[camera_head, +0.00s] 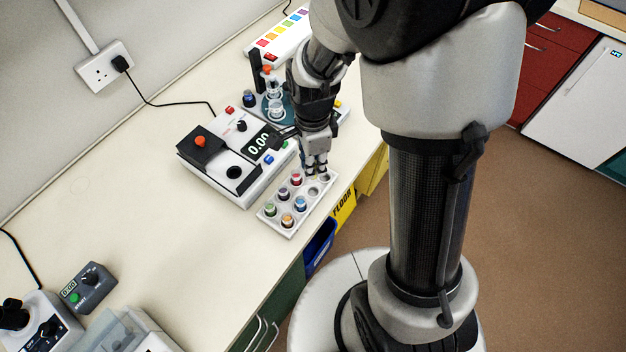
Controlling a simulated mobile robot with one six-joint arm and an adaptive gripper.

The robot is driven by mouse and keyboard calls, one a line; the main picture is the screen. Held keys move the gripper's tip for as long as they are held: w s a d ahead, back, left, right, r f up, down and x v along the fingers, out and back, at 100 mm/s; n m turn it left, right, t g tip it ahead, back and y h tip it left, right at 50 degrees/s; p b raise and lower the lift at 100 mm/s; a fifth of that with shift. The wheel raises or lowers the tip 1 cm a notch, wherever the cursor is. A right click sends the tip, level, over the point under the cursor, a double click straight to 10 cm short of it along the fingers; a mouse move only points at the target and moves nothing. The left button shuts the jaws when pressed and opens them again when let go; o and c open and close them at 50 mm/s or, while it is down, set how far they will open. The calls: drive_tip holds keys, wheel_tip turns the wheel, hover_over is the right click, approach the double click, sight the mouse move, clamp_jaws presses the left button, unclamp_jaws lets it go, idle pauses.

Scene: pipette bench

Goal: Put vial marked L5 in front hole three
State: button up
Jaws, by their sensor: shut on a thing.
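A white rack (293,231) stands near the front edge of the bench, with vials in two rows. Green, purple and red-capped vials (296,179) sit in the back row. Orange (287,220) and blue-capped vials (300,203) sit in the front row. An open hole (313,190) shows in the front row beyond the blue vial, and another hole is at the far end. My gripper (316,170) points down at the rack's far end, shut on what seems to be a vial, mostly hidden by the fingers. No L5 marking is readable at this size.
A white instrument (240,185) with a display and a black lid stands just left of the rack. Behind my gripper are a teal-based stand with glassware (274,100) and a color-striped box (280,38). Bare bench lies at left. Other devices (88,286) are at the near left.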

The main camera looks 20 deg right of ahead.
wheel_tip(320, 180, down, 9)
drive_tip(key=shift+f+b, duration=0.1)
drive_tip(key=shift+b, duration=0.85)
drive_tip(key=shift+f+b, duration=0.35)
drive_tip(key=o, duration=0.6)
drive_tip(key=shift+c, duration=0.2)
drive_tip(key=shift+r, duration=0.1)
